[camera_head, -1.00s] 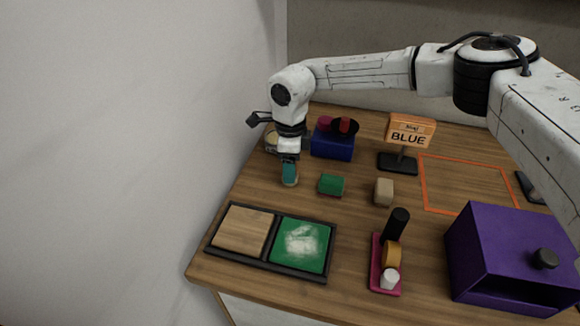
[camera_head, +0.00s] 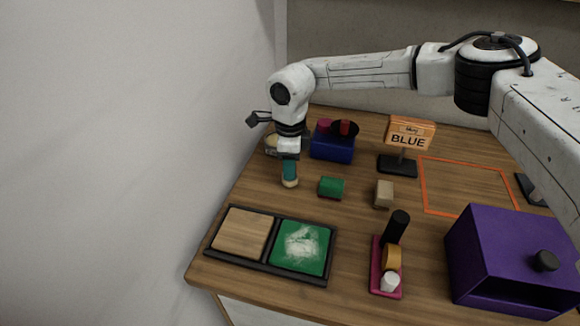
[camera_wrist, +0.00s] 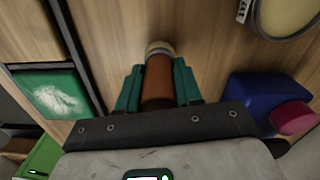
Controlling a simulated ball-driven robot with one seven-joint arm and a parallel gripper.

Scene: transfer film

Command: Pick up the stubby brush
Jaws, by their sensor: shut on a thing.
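The stubby brush (camera_wrist: 157,82) has a short brown handle and a pale tip with a band, seen in the wrist view. My gripper (camera_wrist: 158,80) has teal fingers, one on each side of the handle, shut on it. In the head view, my gripper (camera_head: 289,176) points down at the far left of the table, and the brush's pale end (camera_head: 290,184) shows below the fingers. The fingers hide most of the handle there. I cannot tell whether the tip touches the wood.
A blue box (camera_head: 332,148) with red pieces stands behind right, beside a round pale dish (camera_head: 271,146). A green block (camera_head: 331,187) and beige block (camera_head: 384,193) lie right. In front is a two-panel black-framed tray (camera_head: 270,262). A purple box (camera_head: 510,255) stands front right.

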